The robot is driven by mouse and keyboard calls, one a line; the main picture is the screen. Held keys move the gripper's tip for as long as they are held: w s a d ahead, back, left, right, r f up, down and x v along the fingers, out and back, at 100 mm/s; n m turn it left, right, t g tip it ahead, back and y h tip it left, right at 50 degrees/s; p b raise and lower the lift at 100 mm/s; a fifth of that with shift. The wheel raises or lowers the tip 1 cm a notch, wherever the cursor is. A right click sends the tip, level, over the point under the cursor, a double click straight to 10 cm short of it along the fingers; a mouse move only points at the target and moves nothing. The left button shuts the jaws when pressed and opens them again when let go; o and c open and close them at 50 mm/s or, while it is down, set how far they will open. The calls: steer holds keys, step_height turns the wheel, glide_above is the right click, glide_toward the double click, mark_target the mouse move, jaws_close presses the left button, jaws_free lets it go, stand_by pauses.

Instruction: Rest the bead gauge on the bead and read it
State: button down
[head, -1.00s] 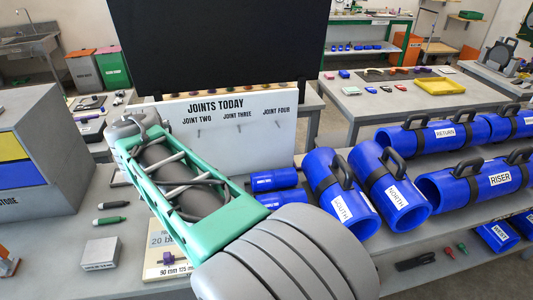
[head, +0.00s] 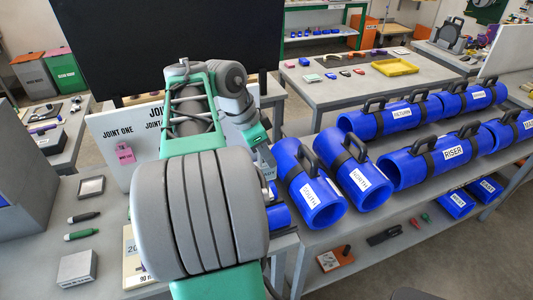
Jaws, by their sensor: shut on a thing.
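My gripper (head: 267,172) is at the end of my folded arm, beside the near-left end of the blue SOUTH pipe (head: 310,185). It points down over the bench and is mostly hidden by my own arm. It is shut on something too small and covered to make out. I cannot pick out the bead gauge by its shape. A short blue pipe piece (head: 282,213) shows partly behind my arm, below the gripper. No bead can be made out on it, and I cannot tell whether the held thing touches it.
The blue NORTH pipe (head: 366,182) and RISER pipe (head: 440,155) lie to the right. The joints board (head: 112,128), with a pink tag (head: 124,152), stands behind my arm. Markers (head: 82,235) and a grey block (head: 77,268) lie on the left of the bench.

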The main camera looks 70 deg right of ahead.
mark_target(266, 191)
steer(key=shift+w, duration=0.1)
steer(key=shift+f, duration=0.2)
step_height(266, 191, down, 8)
steer(key=b, duration=0.8)
steer(key=shift+f, duration=0.15)
steer(key=shift+f+b, duration=0.6)
steer(key=shift+b, duration=0.1)
stand_by(0.8)
steer(key=shift+a+f, duration=0.15)
steer(key=shift+f, duration=0.05)
stand_by(1.8)
step_height(266, 191, up, 7)
steer(key=p, duration=0.6)
steer(key=shift+r, duration=0.15)
stand_by(1.3)
